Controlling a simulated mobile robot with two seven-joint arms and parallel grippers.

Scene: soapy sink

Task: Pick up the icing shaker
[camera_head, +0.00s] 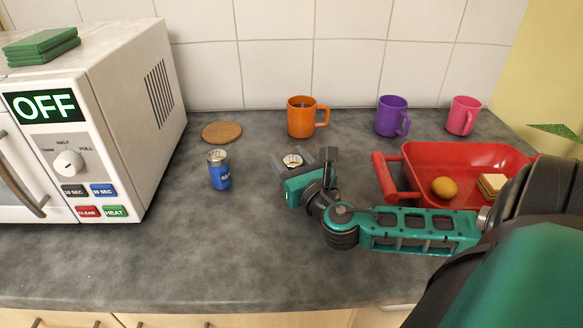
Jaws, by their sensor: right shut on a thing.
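My right gripper (308,166) reaches in from the right, low over the counter, and is shut on a shaker. Only the round, pale metallic top of this shaker (292,160) shows between the fingers; its body and label are hidden behind the gripper, so I cannot tell if it touches the counter. A blue shaker (220,172) with a silver lid and white lettering too small to read stands upright to the left, apart from the gripper. I cannot read which one is the icing shaker. My left gripper is not in view.
A white microwave (110,100) stands at left, a cork coaster (222,132) beside it. Orange (300,118), purple (391,115) and pink (463,115) mugs line the back. A red tray (425,155) with a bun and a sandwich is at right. The front counter is clear.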

